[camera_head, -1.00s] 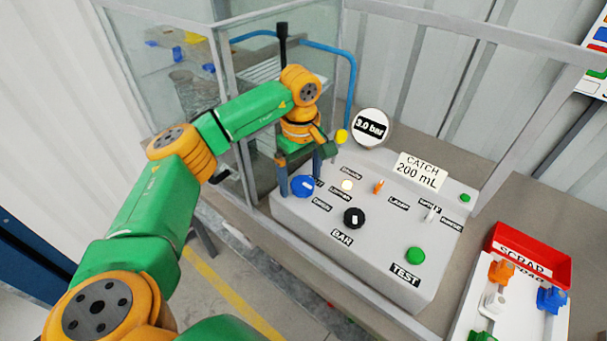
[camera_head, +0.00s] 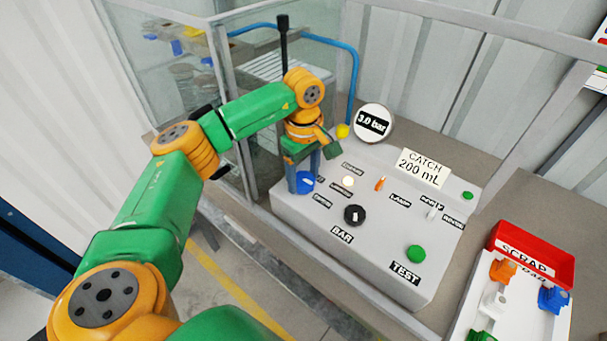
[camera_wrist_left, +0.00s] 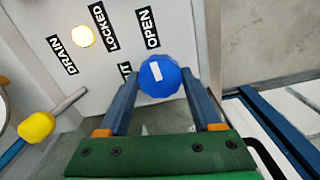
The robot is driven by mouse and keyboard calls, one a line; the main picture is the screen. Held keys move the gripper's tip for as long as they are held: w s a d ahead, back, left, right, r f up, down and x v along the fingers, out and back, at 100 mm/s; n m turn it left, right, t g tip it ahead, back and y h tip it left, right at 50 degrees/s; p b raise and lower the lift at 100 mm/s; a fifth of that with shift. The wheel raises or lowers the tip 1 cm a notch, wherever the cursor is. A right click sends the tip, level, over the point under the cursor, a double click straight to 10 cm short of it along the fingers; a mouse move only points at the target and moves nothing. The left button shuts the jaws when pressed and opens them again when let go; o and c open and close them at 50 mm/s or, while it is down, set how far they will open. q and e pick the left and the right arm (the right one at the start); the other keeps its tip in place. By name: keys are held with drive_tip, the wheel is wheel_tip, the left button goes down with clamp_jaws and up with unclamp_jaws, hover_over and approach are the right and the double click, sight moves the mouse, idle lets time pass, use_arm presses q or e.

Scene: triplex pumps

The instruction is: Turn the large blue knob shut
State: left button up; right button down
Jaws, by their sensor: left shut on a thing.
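The large blue knob (camera_head: 306,184) sits at the back left of the grey panel (camera_head: 325,255). My left gripper (camera_head: 303,175) comes down over the knob from above, one finger on each side. In the left wrist view, the blue knob (camera_wrist_left: 167,80) is between the two fingers of my left gripper (camera_wrist_left: 160,95), which is shut on it. The knob's white mark faces up, on the side toward the OPEN label (camera_wrist_left: 148,28). Another label by the left finger is partly hidden and ends in "UT". My right gripper is not in view.
A black knob (camera_head: 354,215), an orange lever (camera_head: 380,184), a lit lamp (camera_head: 348,181) and a green button (camera_head: 416,253) are on the same panel. A round gauge (camera_head: 374,123) reads 3.0 bar. A red scrap bin (camera_head: 560,268) and parts tray stand at the right.

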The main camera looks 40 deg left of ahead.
use_arm(q)
drive_tip(key=n, duration=0.8)
drive_tip(key=shift+n, duration=0.3)
drive_tip(key=n, duration=0.4)
drive_tip(key=shift+w+r+n+p, duration=0.1)
drive_tip(key=shift+n+p, duration=0.2)
drive_tip(key=shift+p, duration=0.1)
drive_tip(key=shift+a+n, duration=0.1)
drive_tip(key=shift+n, duration=1.9)
drive_tip(key=o, duration=1.4)
